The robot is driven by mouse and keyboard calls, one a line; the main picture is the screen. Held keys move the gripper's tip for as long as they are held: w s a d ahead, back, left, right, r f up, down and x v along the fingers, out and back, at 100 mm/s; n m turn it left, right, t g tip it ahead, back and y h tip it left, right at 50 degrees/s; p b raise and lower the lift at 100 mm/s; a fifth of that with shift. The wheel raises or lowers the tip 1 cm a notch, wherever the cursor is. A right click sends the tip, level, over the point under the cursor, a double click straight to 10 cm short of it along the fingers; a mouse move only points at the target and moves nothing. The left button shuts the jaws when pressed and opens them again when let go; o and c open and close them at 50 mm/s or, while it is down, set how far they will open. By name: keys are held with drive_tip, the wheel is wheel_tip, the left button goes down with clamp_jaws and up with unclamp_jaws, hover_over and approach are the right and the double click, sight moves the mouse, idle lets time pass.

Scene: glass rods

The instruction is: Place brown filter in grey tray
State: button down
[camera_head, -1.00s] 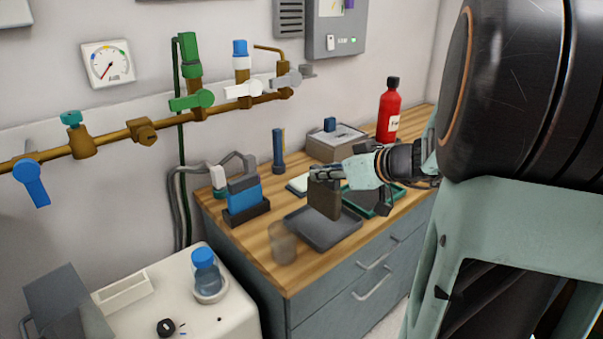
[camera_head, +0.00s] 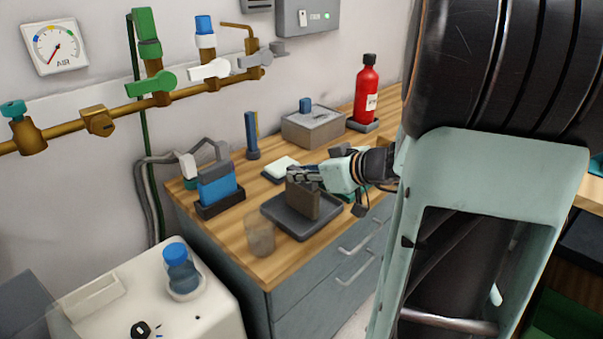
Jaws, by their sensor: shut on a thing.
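The brown filter (camera_head: 301,201) is a dark brown upright block at the middle of the head view. My gripper (camera_head: 302,175) is shut on its top edge, reaching in from the right. The grey tray (camera_head: 272,211) lies on the wooden counter directly under the filter. The filter's lower end appears within the tray's outline, close to its floor; I cannot tell whether it touches. The tray's far right part is hidden behind the filter and my gripper.
A clear glass (camera_head: 260,236) stands left of the tray near the counter's front edge. A blue block in a dark holder (camera_head: 219,192), a white pad (camera_head: 280,168), a grey box (camera_head: 313,128) and a red bottle (camera_head: 367,92) stand farther back. A green-edged tray lies partly behind my gripper.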

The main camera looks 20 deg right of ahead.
drive_tip(key=shift+f, duration=0.15)
drive_tip(key=c, duration=1.8)
unclamp_jaws()
drive_tip(key=shift+r, duration=0.2)
drive_tip(key=shift+r, duration=0.15)
drive_tip(key=p+v, duration=0.1)
drive_tip(key=v, duration=1.1)
